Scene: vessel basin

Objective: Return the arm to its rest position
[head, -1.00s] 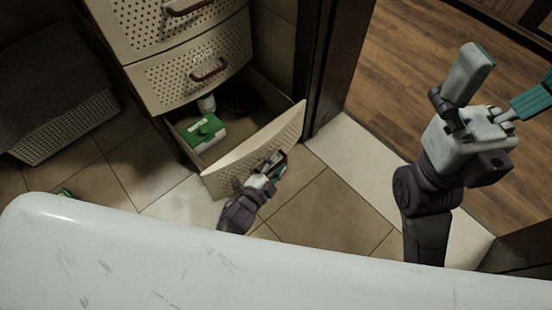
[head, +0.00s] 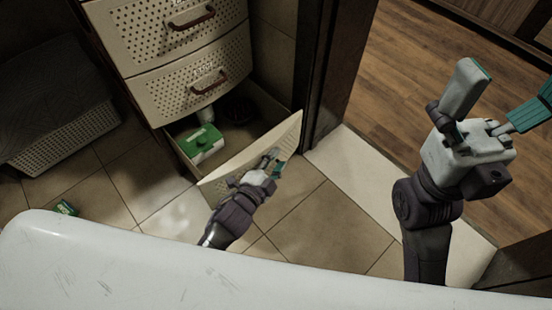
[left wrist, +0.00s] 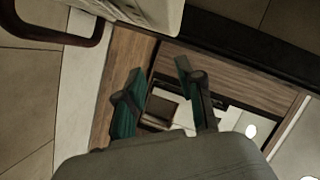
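My left gripper (head: 275,160) is in front of the open bottom drawer's front panel (head: 250,155) in the head view, overlapping it. In the left wrist view its two teal-padded fingers (left wrist: 160,85) stand apart with nothing between them. A dark red handle (left wrist: 92,38) on a pale front shows to their upper left, apart from the fingers. My right gripper (head: 510,95) is at the right of the head view, its fingers spread wide and empty. In the head view, the bottom drawer's handle is hidden behind my left gripper.
The drawer holds a green-and-white box (head: 202,142), a white bottle (head: 206,115) and a dark item (head: 238,108). A dark door frame (head: 325,75) stands right of the cabinet (head: 165,70). A small green item (head: 66,208) lies on the tiles. A white rim (head: 200,275) crosses the foreground.

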